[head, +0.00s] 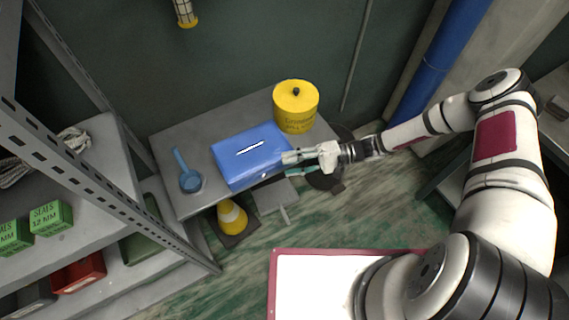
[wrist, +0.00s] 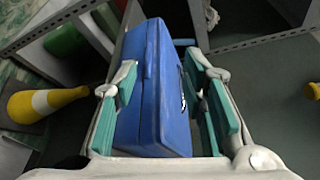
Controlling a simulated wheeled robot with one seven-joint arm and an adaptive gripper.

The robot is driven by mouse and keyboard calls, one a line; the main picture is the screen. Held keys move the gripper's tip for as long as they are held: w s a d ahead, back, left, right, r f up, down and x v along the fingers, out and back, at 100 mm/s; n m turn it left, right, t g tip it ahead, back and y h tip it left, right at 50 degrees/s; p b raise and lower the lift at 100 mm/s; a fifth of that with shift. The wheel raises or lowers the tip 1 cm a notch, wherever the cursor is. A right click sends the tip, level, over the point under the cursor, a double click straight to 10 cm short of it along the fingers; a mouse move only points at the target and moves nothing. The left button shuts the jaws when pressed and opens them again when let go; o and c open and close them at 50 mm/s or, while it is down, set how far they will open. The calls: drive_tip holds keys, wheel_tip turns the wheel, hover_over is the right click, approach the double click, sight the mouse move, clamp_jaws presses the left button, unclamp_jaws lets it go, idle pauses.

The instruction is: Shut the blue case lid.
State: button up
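The blue case (head: 236,166) lies on the grey table, with its lid (head: 262,140) down over the base and a white mark on top. In the wrist view the case (wrist: 128,125) shows a thin dark seam along the side between lid and base. I cannot tell whether the lid is fully seated. My gripper (head: 287,165) is at the case's front right edge. Its teal-padded fingers (wrist: 164,72) are spread, one on the lid side and one on the other side of the case edge. I cannot tell whether either finger touches the case.
A yellow canister (head: 296,112) stands behind the case on the table (head: 168,150), and a blue scoop (head: 190,178) lies at its left. A yellow and white cone (head: 232,218) stands below the front edge. Metal shelving (head: 120,180) rises at left.

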drive_tip(key=f+b+v, duration=0.1)
drive_tip(key=b+v, duration=0.1)
drive_tip(key=v, duration=0.7)
drive_tip(key=shift+d, duration=0.2)
idle(0.5)
idle(0.4)
drive_tip(key=v, duration=1.2)
drive_tip(key=shift+w, duration=0.15)
